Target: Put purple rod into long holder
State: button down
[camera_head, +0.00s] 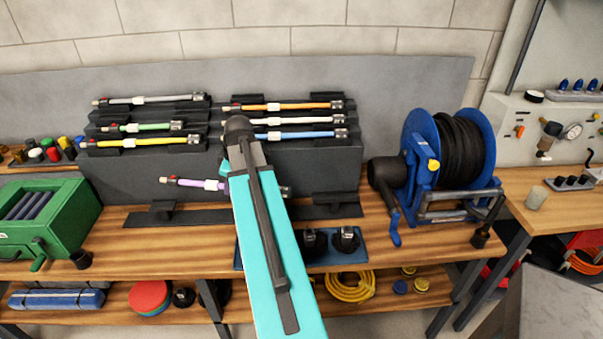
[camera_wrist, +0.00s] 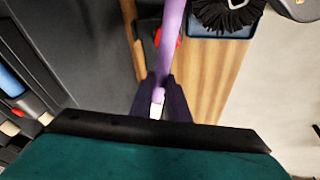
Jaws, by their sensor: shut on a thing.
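The purple rod (camera_head: 193,183) is level in the head view, in front of the dark rack and above the bench. Its middle is hidden behind my teal arm. My gripper (camera_wrist: 160,97) is shut on the rod, around its pale band; the purple shaft (camera_wrist: 171,40) runs up the wrist view. In the head view my fingers are hidden by the arm. A long dark base (camera_head: 212,217) with two cradles, left (camera_head: 161,208) and right (camera_head: 333,199), lies on the bench below the rod. Both cradles look empty; the rod is apart from them.
The dark rack (camera_head: 120,170) holds several other rods in tiers, including a yellow one (camera_head: 150,142) and a blue one (camera_head: 290,135). A green box (camera_head: 40,225) stands left, a blue hose reel (camera_head: 425,160) right. A blue tray (camera_head: 352,255) with black brushes sits at the front.

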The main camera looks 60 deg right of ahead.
jog(key=s+d+f+n, duration=0.1)
jog(key=s+d+n, duration=0.1)
jog(key=s+d, duration=1.3)
jog(key=d, duration=0.3)
jog(key=shift+s+d+n+y, duration=0.2)
jog(key=shift+n+y, duration=0.1)
jog(key=shift+y, duration=0.1)
jog(key=shift+a+f, duration=0.1)
jog(key=shift+f, duration=0.15)
jog(key=shift+f+b, duration=1.4)
jog(key=shift+f, duration=1.45)
jog(key=shift+s+f+b, duration=0.1)
jog(key=shift+f+b, duration=0.2)
jog(key=shift+f, duration=0.05)
jog(key=shift+f+b, duration=0.65)
jog(key=shift+f, duration=0.45)
